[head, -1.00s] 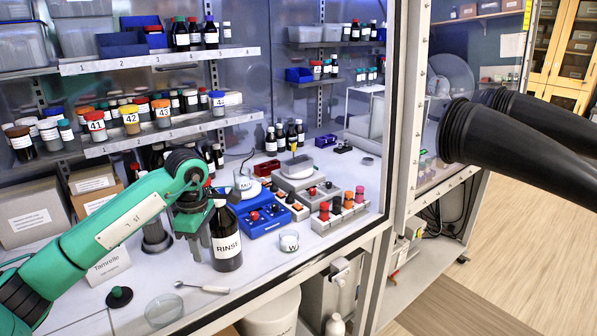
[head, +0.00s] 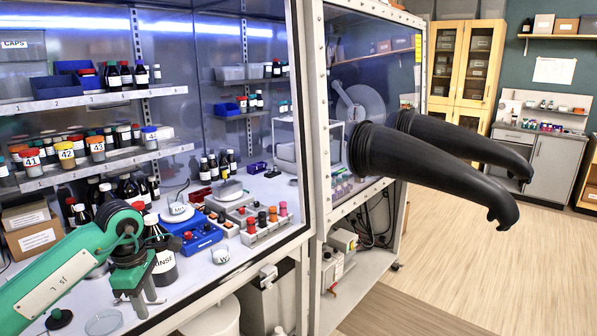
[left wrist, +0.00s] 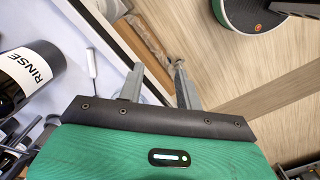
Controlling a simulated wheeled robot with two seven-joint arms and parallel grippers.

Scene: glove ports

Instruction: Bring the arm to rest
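My left arm comes in from the left in the head view, green with a dark wrist. Its left gripper (head: 145,303) points down in front of the RINSE bottle (head: 165,266), overlapping it in the picture. In the left wrist view the two grey fingers of the gripper (left wrist: 157,78) stand apart with nothing between them. The dark RINSE bottle (left wrist: 28,75) with its white label shows at the left there, clear of the fingers. My right gripper is in neither view.
Shelves of jars (head: 66,154) stand behind. Black gloves (head: 430,160) stick out at the right. Open floor (head: 500,265) lies right.

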